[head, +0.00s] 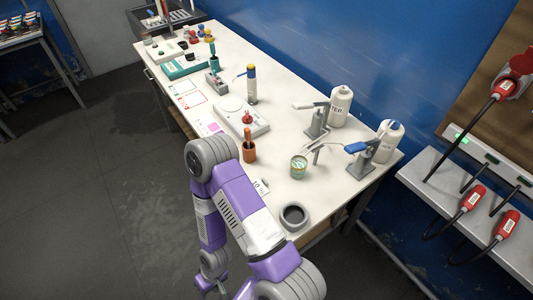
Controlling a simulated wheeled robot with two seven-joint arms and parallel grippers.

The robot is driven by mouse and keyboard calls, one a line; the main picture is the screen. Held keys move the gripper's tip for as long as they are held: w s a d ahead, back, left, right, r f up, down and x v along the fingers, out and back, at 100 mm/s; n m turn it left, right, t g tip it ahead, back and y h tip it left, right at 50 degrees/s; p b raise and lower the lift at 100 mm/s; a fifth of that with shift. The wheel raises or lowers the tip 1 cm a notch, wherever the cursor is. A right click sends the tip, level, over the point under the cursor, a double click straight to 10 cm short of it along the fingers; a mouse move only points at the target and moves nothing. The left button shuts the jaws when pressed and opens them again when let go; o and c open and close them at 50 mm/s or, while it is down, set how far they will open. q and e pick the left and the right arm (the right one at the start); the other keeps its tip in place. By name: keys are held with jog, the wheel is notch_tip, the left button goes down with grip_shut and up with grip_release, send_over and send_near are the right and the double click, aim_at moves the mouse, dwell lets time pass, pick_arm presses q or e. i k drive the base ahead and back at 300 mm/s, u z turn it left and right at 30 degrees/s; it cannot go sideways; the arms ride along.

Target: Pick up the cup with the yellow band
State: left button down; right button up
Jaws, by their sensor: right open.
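A small cup (298,168) with a yellowish-green band stands upright on the white bench (278,126), near its right end. It sits beside the end of a metal stand's arm. My right arm rises in front of the bench and bends back down. My right gripper (222,287) is low at the bottom edge, over the floor side of the bench, well away from the cup. It is open, and its tips are small and partly cut off. My left gripper is out of view.
Near the cup are a grey round bowl (294,216), an orange holder (249,152), two clamp stands (317,122) (368,150) and white bottles (341,105) (387,141).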

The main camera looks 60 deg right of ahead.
aim_at(299, 163)
jog(key=i, duration=2)
jog(key=z, duration=3.2)
